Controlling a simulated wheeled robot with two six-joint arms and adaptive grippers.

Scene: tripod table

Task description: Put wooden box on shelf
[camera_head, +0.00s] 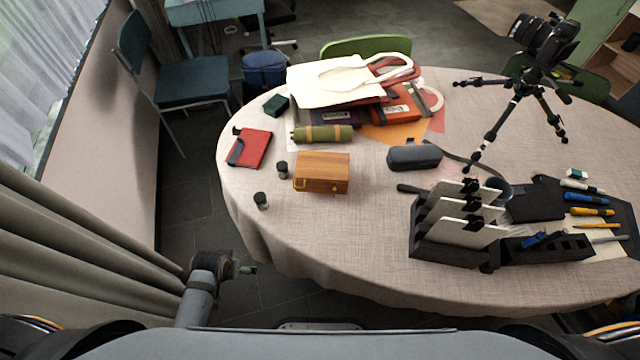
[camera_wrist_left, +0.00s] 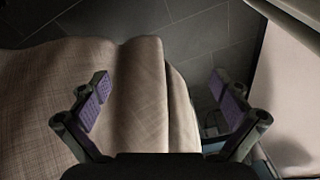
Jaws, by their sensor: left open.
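The wooden box (camera_head: 322,172) sits on the round cloth-covered table (camera_head: 330,240), left of its middle. It is orange-brown with a small clasp on its front. My left gripper (camera_head: 246,269) is low at the left, in front of the table edge and apart from the box. In the left wrist view the left gripper (camera_wrist_left: 165,105) has its two purple-padded fingers wide apart. Only hanging tablecloth (camera_wrist_left: 140,90) and floor show between them. My right gripper is in neither view. A wooden shelf unit (camera_head: 607,60) stands partly in view at the far upper right.
A grey case (camera_head: 414,157), black rack (camera_head: 455,245) and camera tripod (camera_head: 525,95) stand to the right.

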